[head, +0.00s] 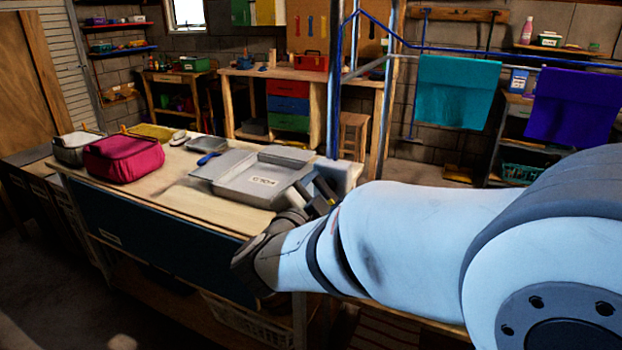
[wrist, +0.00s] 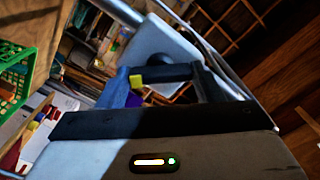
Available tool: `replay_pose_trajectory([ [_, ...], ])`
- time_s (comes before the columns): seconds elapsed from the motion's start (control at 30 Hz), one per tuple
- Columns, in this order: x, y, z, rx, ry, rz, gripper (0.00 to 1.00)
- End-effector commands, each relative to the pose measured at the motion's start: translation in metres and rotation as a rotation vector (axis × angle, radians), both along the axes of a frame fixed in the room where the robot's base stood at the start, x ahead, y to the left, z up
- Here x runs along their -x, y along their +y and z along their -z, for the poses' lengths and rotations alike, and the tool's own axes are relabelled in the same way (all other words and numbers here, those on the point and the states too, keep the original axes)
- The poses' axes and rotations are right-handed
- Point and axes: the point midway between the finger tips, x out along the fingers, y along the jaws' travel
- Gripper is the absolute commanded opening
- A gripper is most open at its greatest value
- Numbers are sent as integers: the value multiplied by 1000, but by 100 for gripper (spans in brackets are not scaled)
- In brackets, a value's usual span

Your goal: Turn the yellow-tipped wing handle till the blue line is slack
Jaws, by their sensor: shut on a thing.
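The wing handle (wrist: 168,73) is a dark bar with a yellow tip (wrist: 137,81) at its left end in the wrist view. It sits in front of a pale grey box (wrist: 165,48). My gripper (wrist: 163,78) is shut on the handle, with one finger at each end of it. In the head view my gripper (head: 322,196) is at the right end of the workbench, and the handle is mostly hidden there. The blue line (head: 480,51) runs across the upper right of the head view, near the hanging towels. It looks fairly straight, with no clear sag.
A grey tray (head: 243,193) lies on the bench close to my gripper. A pink bag (head: 124,158) stands farther left. A teal towel (head: 456,90) and a purple towel (head: 575,108) hang at the right. A green crate (wrist: 14,75) shows in the wrist view.

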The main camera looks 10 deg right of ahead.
Motion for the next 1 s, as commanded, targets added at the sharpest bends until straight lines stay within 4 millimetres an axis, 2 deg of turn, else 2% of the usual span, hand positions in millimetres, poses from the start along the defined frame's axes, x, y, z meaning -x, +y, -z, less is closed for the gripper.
replay_pose_trajectory([
  [0.43,1,0,1,213,163,1,37],
  [1.0,1,0,4,257,195,1,37],
])
